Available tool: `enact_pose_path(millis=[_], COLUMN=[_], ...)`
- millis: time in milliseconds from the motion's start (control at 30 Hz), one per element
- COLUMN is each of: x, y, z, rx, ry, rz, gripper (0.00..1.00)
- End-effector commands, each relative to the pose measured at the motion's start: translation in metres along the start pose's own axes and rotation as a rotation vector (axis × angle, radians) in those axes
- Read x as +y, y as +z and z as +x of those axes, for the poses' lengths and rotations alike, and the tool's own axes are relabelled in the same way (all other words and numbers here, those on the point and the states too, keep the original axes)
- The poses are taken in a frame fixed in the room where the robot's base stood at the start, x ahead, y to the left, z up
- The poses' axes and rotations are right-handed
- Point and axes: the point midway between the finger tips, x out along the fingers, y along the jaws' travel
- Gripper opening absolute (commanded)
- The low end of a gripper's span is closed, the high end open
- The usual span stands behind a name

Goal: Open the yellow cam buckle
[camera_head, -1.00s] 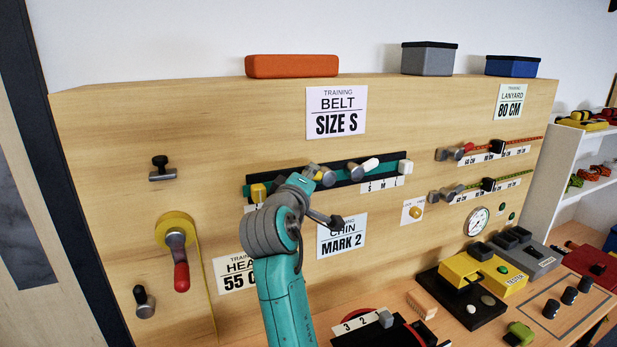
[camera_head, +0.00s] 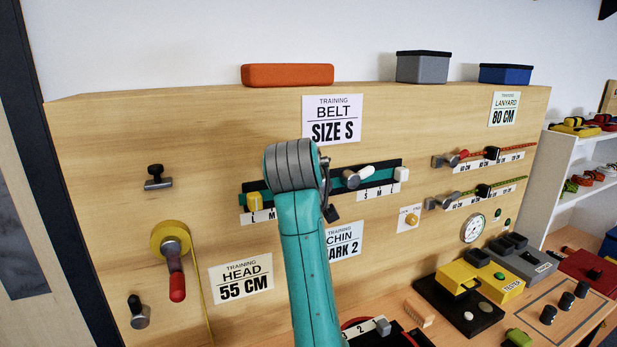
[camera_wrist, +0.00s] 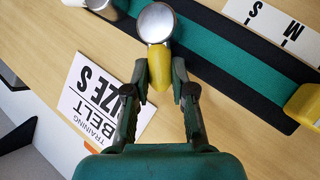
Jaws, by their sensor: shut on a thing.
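The yellow cam buckle (camera_wrist: 160,68) shows in the wrist view as a yellow lever on a round silver pivot, set on the green and black belt strap (camera_wrist: 215,48). My gripper (camera_wrist: 161,88) has one finger on each side of the yellow lever and is shut on it. In the head view my own arm covers the yellow buckle and my fingers.
The BELT SIZE S sign (camera_head: 332,119) is just above the strap. A yellow block (camera_head: 255,201) is at the strap's left end and a white block (camera_head: 401,174) at its right. A yellow reel with a red handle (camera_head: 172,243) is at left. The gauge (camera_head: 472,229) is at right.

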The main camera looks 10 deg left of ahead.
Motion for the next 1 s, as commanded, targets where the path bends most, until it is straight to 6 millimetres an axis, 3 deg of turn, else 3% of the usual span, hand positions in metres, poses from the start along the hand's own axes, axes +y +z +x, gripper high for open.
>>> enact_pose_path(millis=[500,1000], x=[0.025,0.032], y=[0.0,0.002], z=[0.008,0.012], rx=[-0.113,-0.155], ry=[-0.242,-0.334], rz=[0.343,0.472], gripper=[0.0,0.0])
